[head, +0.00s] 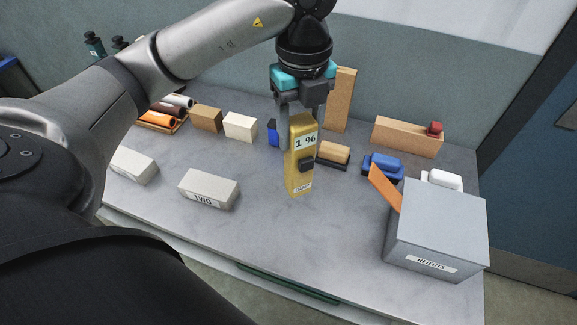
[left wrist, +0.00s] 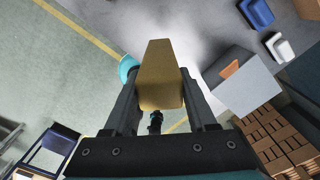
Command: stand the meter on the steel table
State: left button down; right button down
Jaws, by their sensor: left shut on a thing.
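The meter (head: 299,178) is a tall yellow block with a dark knob, a "1 96" display and a "DAMP" label at its foot. It is upright over the middle of the grey table (head: 310,240). My left gripper (head: 300,128) points down and is shut on the meter's upper part. In the left wrist view the meter (left wrist: 161,75) sits between the two fingers. I cannot tell whether its foot touches the table. My right gripper is not in view.
A grey box labelled "REJECTS" (head: 432,235) stands at the right with an orange piece sticking out. A block marked "TWO" (head: 208,190) and a pale brick (head: 134,166) lie at the left. Several bricks, blue brushes (head: 383,167) and tiles line the back. The front middle is clear.

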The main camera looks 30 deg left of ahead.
aim_at(299, 153)
pick_arm(q)
notch_tip(299, 153, down, 12)
jog(key=shift+f+b, duration=0.1)
jog(key=shift+b, duration=0.9)
jog(key=shift+f+b, duration=0.3)
jog(key=shift+f, duration=2.45)
jog(key=shift+f, duration=0.15)
jog(key=shift+c, duration=1)
grip_release()
jog(key=shift+r, duration=0.25)
notch_tip(299, 153, up, 12)
jog(key=shift+r+p, duration=0.1)
jog(key=shift+p, duration=0.5)
